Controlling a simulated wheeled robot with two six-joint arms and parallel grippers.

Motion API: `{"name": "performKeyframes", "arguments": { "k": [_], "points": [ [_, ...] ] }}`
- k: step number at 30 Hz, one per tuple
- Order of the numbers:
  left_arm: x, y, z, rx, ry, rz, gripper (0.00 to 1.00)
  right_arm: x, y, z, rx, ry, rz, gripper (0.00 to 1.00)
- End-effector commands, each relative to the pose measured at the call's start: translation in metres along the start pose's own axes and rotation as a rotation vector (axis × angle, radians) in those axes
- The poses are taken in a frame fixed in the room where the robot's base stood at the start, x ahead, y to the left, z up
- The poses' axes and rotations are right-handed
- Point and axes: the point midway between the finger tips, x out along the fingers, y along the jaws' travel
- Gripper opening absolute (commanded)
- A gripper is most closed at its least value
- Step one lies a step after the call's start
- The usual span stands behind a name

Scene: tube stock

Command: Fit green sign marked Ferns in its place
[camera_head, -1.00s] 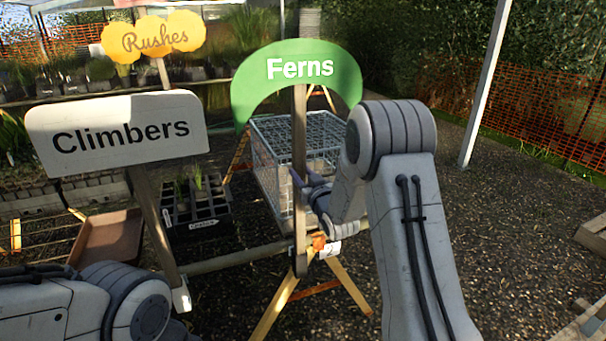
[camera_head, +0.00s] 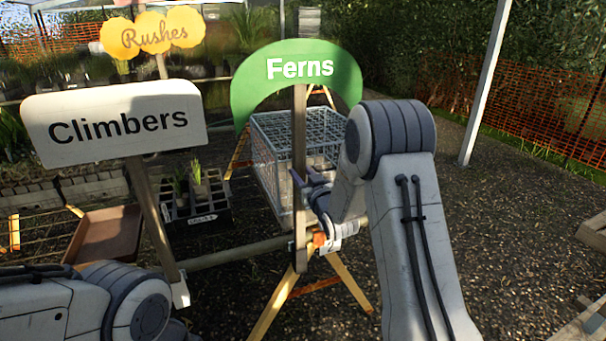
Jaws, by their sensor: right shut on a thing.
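The green arched sign marked Ferns (camera_head: 299,68) stands upright in the middle of the view on a brown wooden post (camera_head: 299,130). My right gripper (camera_head: 300,182) is shut on this post, well below the green board. The post's lower end is beside a rail (camera_head: 238,254) with an orange piece (camera_head: 319,239) and a pale bracket near it. I cannot tell whether the post touches or sits in a holder there. My left arm shows at the lower left, but its gripper is out of view.
A white Climbers sign (camera_head: 114,121) stands at the left on its post, near the rail. A yellow Rushes sign (camera_head: 152,34) is farther back. A wire cage (camera_head: 270,150), a plant tray (camera_head: 196,219) and a brown tray (camera_head: 106,238) lie behind the rail. Gravel at right is open.

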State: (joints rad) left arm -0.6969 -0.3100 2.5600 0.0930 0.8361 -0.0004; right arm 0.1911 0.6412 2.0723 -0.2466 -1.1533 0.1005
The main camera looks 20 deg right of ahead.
Motion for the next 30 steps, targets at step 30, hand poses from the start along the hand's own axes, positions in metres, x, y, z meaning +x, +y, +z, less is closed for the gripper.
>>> {"name": "performKeyframes", "arguments": {
  "k": [30],
  "points": [
    [0.024,-0.002,0.001,0.000,0.000,0.000,0.75,0.001,0.000,0.023,-0.001,0.006,0.000,0.00]
  ]
}}
